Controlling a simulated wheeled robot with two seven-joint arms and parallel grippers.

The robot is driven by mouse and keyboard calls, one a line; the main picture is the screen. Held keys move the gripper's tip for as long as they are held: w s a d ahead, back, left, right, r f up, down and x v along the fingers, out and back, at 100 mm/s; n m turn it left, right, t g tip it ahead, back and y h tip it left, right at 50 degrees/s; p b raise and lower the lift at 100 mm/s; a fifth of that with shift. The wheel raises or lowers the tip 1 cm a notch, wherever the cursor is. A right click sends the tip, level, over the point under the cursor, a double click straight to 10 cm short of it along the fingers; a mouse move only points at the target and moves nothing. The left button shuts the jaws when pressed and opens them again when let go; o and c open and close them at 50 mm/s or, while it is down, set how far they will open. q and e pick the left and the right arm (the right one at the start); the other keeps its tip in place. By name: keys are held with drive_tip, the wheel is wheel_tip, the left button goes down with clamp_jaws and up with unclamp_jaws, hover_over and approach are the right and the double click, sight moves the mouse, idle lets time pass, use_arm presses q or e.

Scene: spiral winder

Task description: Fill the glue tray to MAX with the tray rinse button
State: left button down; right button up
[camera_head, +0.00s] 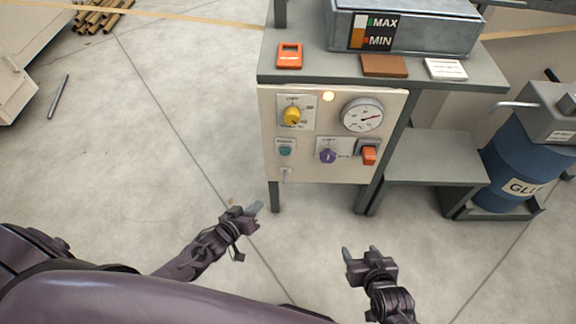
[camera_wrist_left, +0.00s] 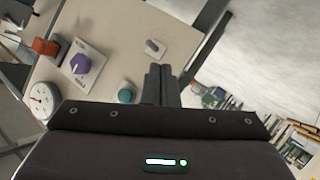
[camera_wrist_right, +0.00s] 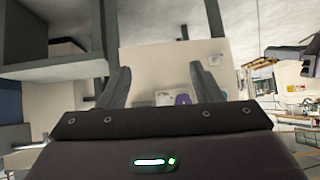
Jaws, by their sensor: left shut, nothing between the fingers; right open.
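The glue tray (camera_head: 440,32) is a grey metal box on the machine's top shelf. Its black level plate (camera_head: 381,33) reads MAX above MIN, with an orange strip at left; the exact level is too small to tell. On the cream panel below, a teal button (camera_head: 285,150) with a small unreadable label sits at lower left; it also shows in the left wrist view (camera_wrist_left: 126,93). My left gripper (camera_head: 257,208) is shut and empty, in front of and below the panel's lower left, apart from the button. My right gripper (camera_head: 360,252) is open and empty, lower right of the panel.
The panel also has a yellow knob (camera_head: 292,115), purple knob (camera_head: 327,156), orange switch (camera_head: 369,155), round dial (camera_head: 362,115), lit lamp (camera_head: 328,96) and small toggle (camera_head: 286,174). A blue glue drum (camera_head: 517,160) stands right. Floor around my grippers is clear.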

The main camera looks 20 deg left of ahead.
use_arm(q)
drive_tip(key=w+d+r+n+t+h+b, duration=0.1)
drive_tip(key=w+d+r+t+h+b, duration=0.2)
drive_tip(key=d+r+h+b, duration=0.2)
wheel_tip(320, 180, up, 4)
drive_tip(key=shift+w+d+f+h+b, duration=0.2)
drive_tip(key=shift+d+h+b, duration=0.1)
drive_tip(key=shift+d+b, duration=0.6)
use_arm(e)
wheel_tip(320, 180, up, 15)
drive_tip(key=w+a+t+y, duration=0.2)
drive_tip(key=t, duration=0.1)
drive_tip(key=shift+a+n+t, duration=0.25)
drive_tip(key=shift+n+t, duration=0.05)
use_arm(q)
drive_tip(key=shift+a, duration=0.15)
